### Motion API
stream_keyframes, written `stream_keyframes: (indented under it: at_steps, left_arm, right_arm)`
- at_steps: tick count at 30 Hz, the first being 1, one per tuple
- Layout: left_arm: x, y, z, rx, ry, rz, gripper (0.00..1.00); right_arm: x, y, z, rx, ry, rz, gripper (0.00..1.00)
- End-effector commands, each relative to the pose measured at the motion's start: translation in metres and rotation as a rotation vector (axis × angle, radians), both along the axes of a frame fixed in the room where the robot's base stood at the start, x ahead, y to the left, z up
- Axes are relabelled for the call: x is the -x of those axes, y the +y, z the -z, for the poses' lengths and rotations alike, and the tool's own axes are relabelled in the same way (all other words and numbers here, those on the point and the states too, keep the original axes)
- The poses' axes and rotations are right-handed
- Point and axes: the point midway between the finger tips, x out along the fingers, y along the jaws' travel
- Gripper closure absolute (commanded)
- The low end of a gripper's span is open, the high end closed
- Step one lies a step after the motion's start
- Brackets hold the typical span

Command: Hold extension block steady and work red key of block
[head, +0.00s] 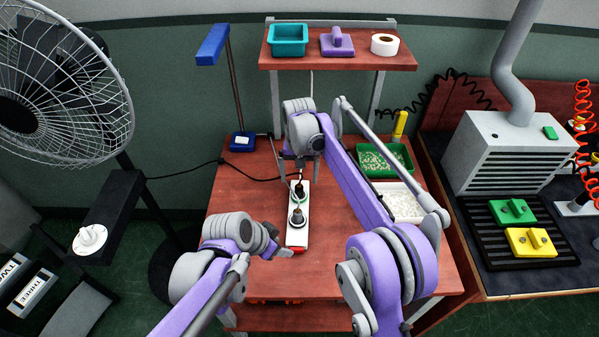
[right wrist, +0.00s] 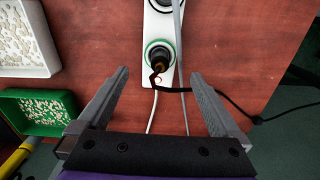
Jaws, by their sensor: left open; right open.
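The white extension block (head: 297,233) lies lengthwise on the red-brown table, with two dark plugs in its ringed sockets. Its far socket has a green ring; this end of the block (right wrist: 149,62) also shows in the right wrist view. The red key (head: 296,249) is at the block's near end, partly hidden by my left gripper. My left gripper (head: 287,253) is open beside that near end; contact cannot be told. My right gripper (head: 299,178) is above the block's far end. In the right wrist view it (right wrist: 160,76) is open and empty, its fingers on either side of the green-ringed plug.
A black cord (right wrist: 225,92) and a pale cable run by the block's far end. A green tray (head: 385,159) and a white tray (head: 404,200) of pellets stand right. A blue-headed stand (head: 242,142) is at the back left. A shelf (head: 350,62) rises behind.

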Motion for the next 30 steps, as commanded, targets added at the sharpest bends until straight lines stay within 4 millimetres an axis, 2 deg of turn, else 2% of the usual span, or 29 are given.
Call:
stream_keyframes:
  at_steps: [9, 15, 20, 28, 29, 30]
  left_arm:
    - [0.000, 0.000, 0.000, 0.000, 0.000, 0.000, 0.50]
    - [0.000, 0.000, 0.000, 0.000, 0.000, 0.000, 0.50]
    - [0.000, 0.000, 0.000, 0.000, 0.000, 0.000, 0.50]
    - [0.000, 0.000, 0.000, 0.000, 0.000, 0.000, 0.50]
    - [0.000, 0.000, 0.000, 0.000, 0.000, 0.000, 0.50]
    - [0.000, 0.000, 0.000, 0.000, 0.000, 0.000, 0.50]
  right_arm:
    - [0.000, 0.000, 0.057, 0.000, -0.001, 0.000, 0.00]
    - [0.000, 0.000, 0.084, 0.000, -0.001, 0.000, 0.00]
    - [0.000, -0.001, 0.093, 0.000, -0.001, 0.000, 0.00]
    - [0.000, -0.001, 0.095, 0.000, -0.001, 0.000, 0.00]
    - [0.000, -0.001, 0.095, 0.000, -0.001, 0.000, 0.02]
    - [0.000, -0.001, 0.095, 0.000, -0.001, 0.000, 0.09]
